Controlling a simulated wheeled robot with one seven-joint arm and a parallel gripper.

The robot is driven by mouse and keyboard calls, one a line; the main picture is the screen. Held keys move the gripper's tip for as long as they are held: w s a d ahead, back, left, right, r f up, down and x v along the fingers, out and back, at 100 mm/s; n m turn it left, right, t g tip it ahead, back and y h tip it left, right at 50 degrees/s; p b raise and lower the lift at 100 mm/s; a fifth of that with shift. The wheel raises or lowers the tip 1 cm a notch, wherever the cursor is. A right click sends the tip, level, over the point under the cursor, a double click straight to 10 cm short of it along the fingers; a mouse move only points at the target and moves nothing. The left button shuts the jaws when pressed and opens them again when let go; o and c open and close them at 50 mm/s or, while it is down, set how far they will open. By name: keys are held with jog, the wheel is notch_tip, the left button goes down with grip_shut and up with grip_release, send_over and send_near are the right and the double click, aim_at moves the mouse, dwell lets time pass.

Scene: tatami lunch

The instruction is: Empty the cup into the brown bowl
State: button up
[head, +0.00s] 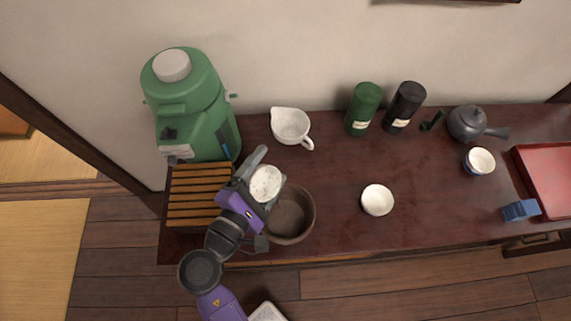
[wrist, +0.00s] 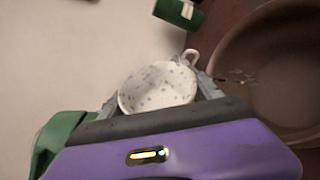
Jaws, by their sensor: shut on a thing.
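My gripper (head: 268,172) is shut on a white cup with blue-grey speckles (head: 266,184). The cup also shows between the fingers in the wrist view (wrist: 158,88), where its inside faces the camera and looks empty of anything solid. The brown bowl (head: 301,228) stands on the dark table, just below and right of the cup in the head view, partly hidden by my gripper. In the wrist view the bowl (wrist: 285,90) fills the right side. Small bright streaks lie between the cup and the bowl's inside; I cannot tell whether they are liquid.
A slatted wooden rack (head: 195,196) and a green dispenser (head: 190,110) are at the left. A white pitcher (head: 290,124), green canister (head: 363,108), black canister (head: 404,106) and teapot (head: 466,122) stand at the back. A small white bowl (head: 377,200) is right of the brown bowl.

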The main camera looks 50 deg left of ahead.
jog(key=shift+m+b, duration=0.3)
jog(key=shift+b, duration=0.45)
jog(key=shift+b, duration=0.4)
jog(key=shift+d+r+m+y, duration=0.1)
jog(key=shift+r+m+y, duration=0.2)
jog(key=shift+m, duration=0.1)
jog(key=shift+b, duration=0.35)
jog(key=shift+d+m+t+b, duration=0.1)
jog(key=shift+m+t+b, duration=0.25)
jog(key=shift+b, duration=0.55)
